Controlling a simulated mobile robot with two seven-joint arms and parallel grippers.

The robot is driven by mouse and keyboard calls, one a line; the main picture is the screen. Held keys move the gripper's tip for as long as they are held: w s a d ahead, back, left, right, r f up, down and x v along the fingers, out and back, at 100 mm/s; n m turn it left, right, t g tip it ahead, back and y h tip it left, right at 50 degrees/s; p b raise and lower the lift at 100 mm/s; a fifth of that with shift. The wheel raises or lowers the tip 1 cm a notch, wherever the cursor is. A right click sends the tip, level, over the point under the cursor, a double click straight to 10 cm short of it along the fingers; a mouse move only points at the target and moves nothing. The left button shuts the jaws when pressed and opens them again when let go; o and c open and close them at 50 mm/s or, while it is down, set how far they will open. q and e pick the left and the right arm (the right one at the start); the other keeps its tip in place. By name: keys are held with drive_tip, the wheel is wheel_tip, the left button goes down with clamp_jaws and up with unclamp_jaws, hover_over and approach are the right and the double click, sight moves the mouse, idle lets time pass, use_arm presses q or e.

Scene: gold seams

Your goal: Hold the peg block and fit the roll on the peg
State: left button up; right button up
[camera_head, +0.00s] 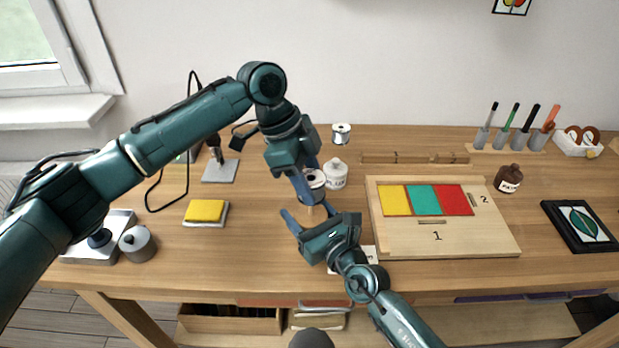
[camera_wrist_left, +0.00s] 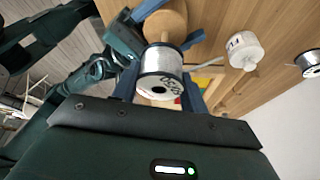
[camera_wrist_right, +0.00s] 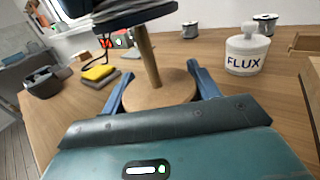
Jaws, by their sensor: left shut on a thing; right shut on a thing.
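The roll (camera_head: 313,179), a silvery spool with dark rims, is held in my left gripper (camera_head: 312,192), which points down from above. It also shows in the left wrist view (camera_wrist_left: 160,75). The peg block is a round wooden base (camera_wrist_right: 158,93) with an upright thin peg (camera_wrist_right: 148,58). My right gripper (camera_wrist_right: 155,88) is shut on the base, a finger on each side, at the table. The roll is over the peg, and the peg's top meets its underside. Whether the tip is inside the hole is hidden.
A white flux jar (camera_head: 335,173) stands close behind the roll, and another spool (camera_head: 341,133) stands farther back. A wooden board (camera_head: 450,240) with coloured panels lies to the right. A yellow sponge (camera_head: 205,211) lies to the left, with free table between.

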use_arm(q)
drive_tip(key=shift+f, duration=2.65)
idle(1.5)
drive_tip(key=o, duration=1.3)
drive_tip(key=shift+o, duration=0.4)
drive_tip(key=shift+f, duration=0.15)
drive_tip(key=o, duration=0.3)
drive_tip(key=shift+s, duration=0.15)
drive_tip(key=shift+o, duration=0.6)
drive_tip(key=shift+r, duration=3.65)
